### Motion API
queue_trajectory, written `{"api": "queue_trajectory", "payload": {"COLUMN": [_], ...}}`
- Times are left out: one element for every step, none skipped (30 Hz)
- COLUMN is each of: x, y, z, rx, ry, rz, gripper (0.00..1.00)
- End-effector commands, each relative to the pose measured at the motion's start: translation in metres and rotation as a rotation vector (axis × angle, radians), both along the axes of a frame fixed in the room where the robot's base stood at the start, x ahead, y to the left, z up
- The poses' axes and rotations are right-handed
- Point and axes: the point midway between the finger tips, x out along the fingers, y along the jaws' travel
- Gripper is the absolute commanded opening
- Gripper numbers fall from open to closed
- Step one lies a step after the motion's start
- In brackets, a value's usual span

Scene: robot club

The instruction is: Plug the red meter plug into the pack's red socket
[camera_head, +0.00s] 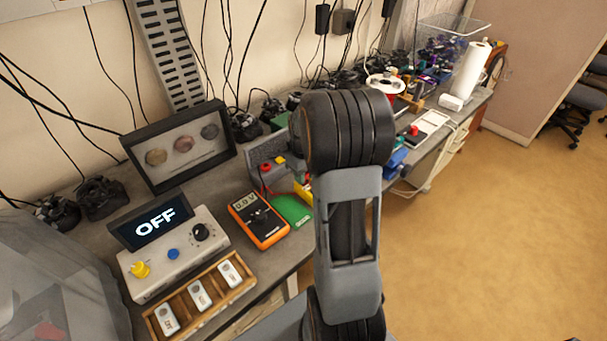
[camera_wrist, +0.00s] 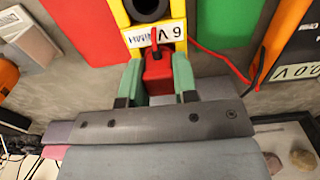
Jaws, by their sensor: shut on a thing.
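In the wrist view my gripper (camera_wrist: 156,84) has its green fingers closed on both sides of a red plug (camera_wrist: 158,72). The plug is at the yellow pack (camera_wrist: 177,11), beside its "9 V" label (camera_wrist: 155,36). A round black socket (camera_wrist: 149,8) shows at the pack's far end. The red socket is not visible, and I cannot tell whether the plug is in it or just above it. The orange meter (camera_head: 258,220) reads 0.0 V in the head view; its edge also shows in the wrist view (camera_wrist: 285,35).
A green sheet (camera_head: 291,210) lies beside the meter. A grey block (camera_head: 268,152) with red and yellow parts stands behind it. A control box with an OFF display (camera_head: 160,216) and a wooden tray (camera_head: 187,322) are at left. A red lead (camera_wrist: 225,55) crosses the bench near the pack.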

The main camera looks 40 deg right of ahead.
Motion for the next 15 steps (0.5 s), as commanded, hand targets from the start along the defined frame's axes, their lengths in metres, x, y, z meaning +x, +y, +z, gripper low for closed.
{"api": "queue_trajectory", "payload": {"x": [0.0000, 0.0000, 0.0000, 0.0000, 0.0000, 0.0000, 0.0000, 0.0000, 0.0000, 0.0000, 0.0000, 0.0000, -0.0001, -0.0001, -0.0001], "y": [0.0000, 0.0000, 0.0000, 0.0000, 0.0000, 0.0000, 0.0000, 0.0000, 0.0000, 0.0000, 0.0000, 0.0000, 0.0000, 0.0000, 0.0001], "z": [0.0001, 0.0000, -0.0003, -0.0005, -0.0008, -0.0013, -0.0016, -0.0019, -0.0021, -0.0022, -0.0022, -0.0021, -0.0022, -0.0022, -0.0023], "rx": [0.000, 0.000, 0.000, 0.000, 0.000, 0.000, 0.000, 0.000, 0.000, 0.000, 0.000, 0.000, 0.000, 0.000, 0.000], "ry": [0.000, 0.000, 0.000, 0.000, 0.000, 0.000, 0.000, 0.000, 0.000, 0.000, 0.000, 0.000, 0.000, 0.001, 0.001], "rz": [0.000, 0.000, 0.000, 0.000, 0.000, 0.000, 0.000, 0.000, 0.000, 0.000, 0.000, 0.000, 0.000, 0.000, 0.000], "gripper": [0.07, 0.07, 0.07, 0.07, 0.07, 0.07, 0.07, 0.07, 0.07, 0.07, 0.07, 0.07, 0.07, 0.07, 0.28]}}
